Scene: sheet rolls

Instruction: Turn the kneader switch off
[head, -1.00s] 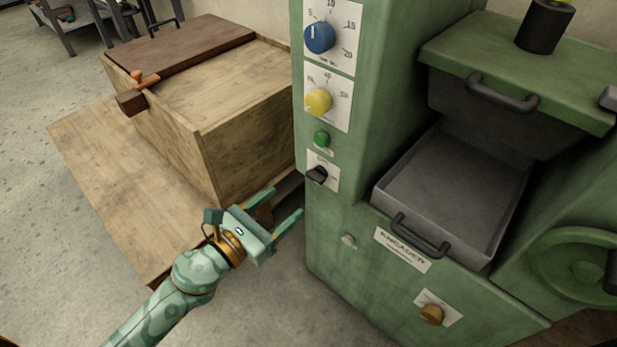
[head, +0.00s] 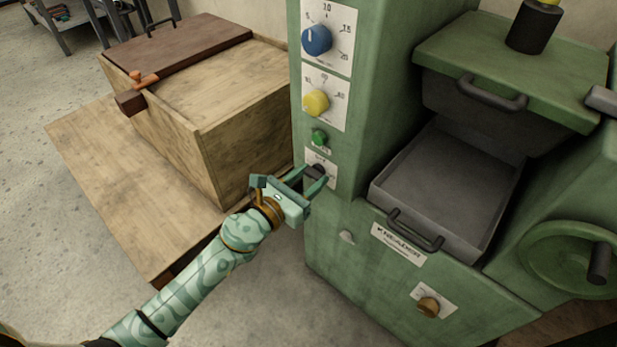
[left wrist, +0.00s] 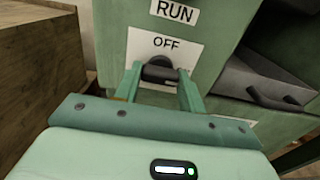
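The kneader switch is a black rotary knob (head: 316,169) on a white plate, low on the front of the green machine's column. In the left wrist view the knob (left wrist: 158,68) sits under the printed word OFF, its handle lying roughly sideways toward the right. My left gripper (head: 311,179) is at the switch, its fingers pointing at the panel. In the left wrist view my left gripper (left wrist: 160,78) is open, with one finger on each side of the knob. I cannot tell whether the fingers touch it. My right gripper is not in view.
Above the switch are a green button (head: 319,137), a yellow dial (head: 316,103) and a blue dial (head: 317,39). A grey tray (head: 440,185) and a handwheel (head: 570,258) are to the right. A wooden box (head: 250,140) stands close on the left.

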